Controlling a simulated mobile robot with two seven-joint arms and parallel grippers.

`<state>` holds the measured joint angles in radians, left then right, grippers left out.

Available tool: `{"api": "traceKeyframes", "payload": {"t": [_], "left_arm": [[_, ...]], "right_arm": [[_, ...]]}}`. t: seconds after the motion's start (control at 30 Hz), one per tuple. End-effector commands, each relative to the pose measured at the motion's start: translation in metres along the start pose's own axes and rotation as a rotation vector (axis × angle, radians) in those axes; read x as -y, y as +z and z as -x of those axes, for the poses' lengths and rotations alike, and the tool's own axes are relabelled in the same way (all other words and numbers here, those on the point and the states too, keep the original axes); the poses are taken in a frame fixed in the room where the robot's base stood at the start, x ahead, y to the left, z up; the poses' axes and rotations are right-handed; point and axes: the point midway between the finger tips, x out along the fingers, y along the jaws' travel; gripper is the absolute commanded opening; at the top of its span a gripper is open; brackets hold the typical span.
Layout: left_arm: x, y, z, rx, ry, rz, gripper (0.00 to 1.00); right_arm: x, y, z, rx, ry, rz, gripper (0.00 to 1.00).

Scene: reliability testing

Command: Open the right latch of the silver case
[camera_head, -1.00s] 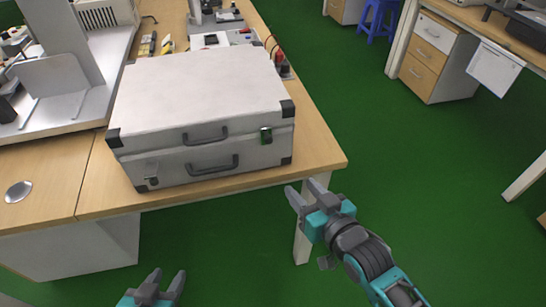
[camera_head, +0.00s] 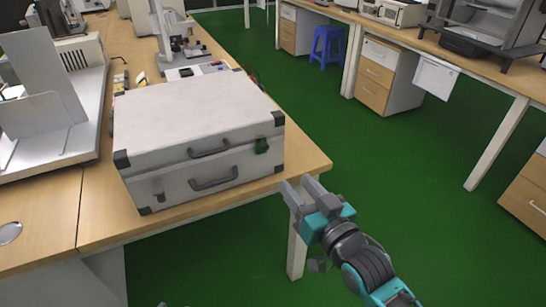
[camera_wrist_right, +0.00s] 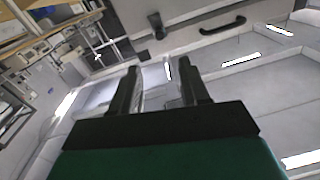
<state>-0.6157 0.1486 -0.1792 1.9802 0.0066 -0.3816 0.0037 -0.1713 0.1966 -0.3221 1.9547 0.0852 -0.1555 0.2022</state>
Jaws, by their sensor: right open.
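The silver case (camera_head: 195,112) lies closed on the wooden table, its front with two dark handles facing me. Its right latch (camera_head: 261,146) is a small dark green-black piece near the front right corner; its exact position is too small to tell. The left latch (camera_head: 158,190) is on the left of the front. My right gripper (camera_head: 295,184) is open and empty, in front of and below the right latch, apart from the case. Its spread fingers (camera_wrist_right: 161,82) also show in the right wrist view, with the case front (camera_wrist_right: 190,30) beyond. Only a sliver of my left gripper (camera_head: 161,304) shows at the bottom edge.
The table's front right corner (camera_head: 318,165) is close to my right gripper. A metal stand (camera_head: 55,100) is left of the case, and tools and equipment (camera_head: 195,68) lie behind it. Green floor (camera_head: 400,200) is open at the right.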

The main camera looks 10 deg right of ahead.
Motion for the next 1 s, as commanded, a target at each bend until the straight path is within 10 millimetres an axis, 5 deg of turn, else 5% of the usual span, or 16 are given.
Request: {"api": "traceKeyframes", "payload": {"t": [0.6, 1.0], "left_arm": [[-0.004, 0.001, -0.006, -0.008, 0.01, 0.007, 0.44], [-0.007, 0.001, -0.008, -0.006, 0.015, 0.009, 0.44]], "right_arm": [[0.001, 0.001, -0.102, 0.0, -0.002, 0.0, 0.45], [0.001, 0.0, -0.127, 0.001, -0.002, 0.0, 0.45]]}}
